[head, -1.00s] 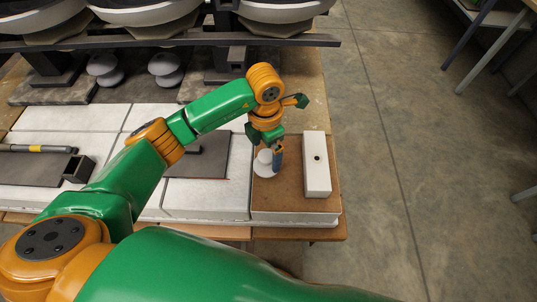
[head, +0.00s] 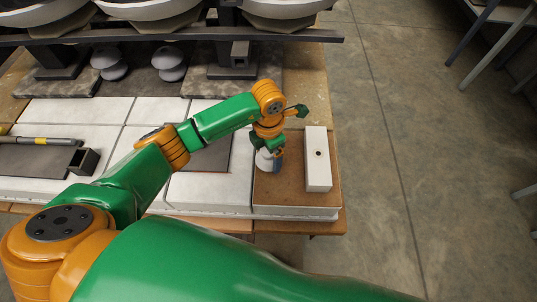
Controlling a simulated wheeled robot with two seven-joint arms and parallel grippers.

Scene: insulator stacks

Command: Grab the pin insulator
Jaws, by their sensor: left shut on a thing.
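A small pale grey-white pin insulator (head: 264,161) is at the left part of the brown board (head: 290,205), on the right end of the table. My left gripper (head: 275,153) reaches down to it from above and is shut on it. The fingers and wrist cover part of the insulator. I cannot tell whether its base still touches the board. My right gripper does not show.
Two similar grey insulators (head: 109,62) (head: 170,65) stand at the back. White tiles (head: 95,112) cover the table's left. Open floor (head: 385,150) lies to the right.

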